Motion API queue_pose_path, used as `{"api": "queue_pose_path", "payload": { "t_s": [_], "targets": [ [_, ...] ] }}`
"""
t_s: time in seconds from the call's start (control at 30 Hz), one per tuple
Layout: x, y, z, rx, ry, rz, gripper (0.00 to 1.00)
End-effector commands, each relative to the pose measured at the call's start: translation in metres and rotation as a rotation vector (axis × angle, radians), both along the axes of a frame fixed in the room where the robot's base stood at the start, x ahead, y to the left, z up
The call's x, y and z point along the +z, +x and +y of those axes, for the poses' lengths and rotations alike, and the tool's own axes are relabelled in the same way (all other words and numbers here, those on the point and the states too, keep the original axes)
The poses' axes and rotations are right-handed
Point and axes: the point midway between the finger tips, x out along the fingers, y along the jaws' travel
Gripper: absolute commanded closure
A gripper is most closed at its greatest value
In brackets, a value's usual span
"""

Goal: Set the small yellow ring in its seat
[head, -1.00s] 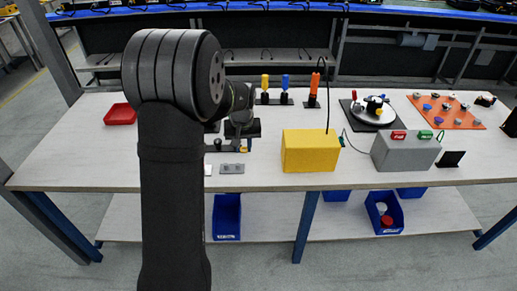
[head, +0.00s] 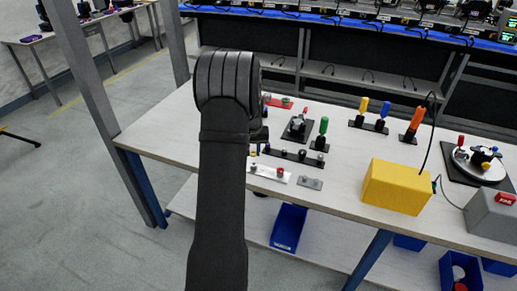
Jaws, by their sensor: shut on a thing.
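My gripper (head: 261,137) shows only in part, as dark pieces at the right edge of my own arm, which hides most of it. A small yellow spot (head: 266,149), which looks like the small yellow ring, is just below these dark pieces, near the left end of a long black strip (head: 290,154). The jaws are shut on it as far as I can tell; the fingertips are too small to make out. The black strip carries short dark posts (head: 302,155). Whether the ring touches the strip cannot be seen.
A green-handled tool (head: 322,134) stands behind. A yellow box (head: 397,186) is to the right. Blue bins (head: 289,228) sit below the table.

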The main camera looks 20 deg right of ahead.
Motion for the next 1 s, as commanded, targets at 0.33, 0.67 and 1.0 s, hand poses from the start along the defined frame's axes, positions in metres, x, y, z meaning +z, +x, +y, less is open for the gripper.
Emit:
{"api": "queue_pose_path", "payload": {
  "t_s": [0.33,0.67,1.0],
  "targets": [
    [-0.033,-0.001,0.0,-0.001,0.001,0.002,0.96],
    [-0.046,-0.001,0.0,0.0,0.0,0.001,0.96],
    [-0.046,-0.001,0.0,0.0,0.001,0.002,0.96]
  ]
}}
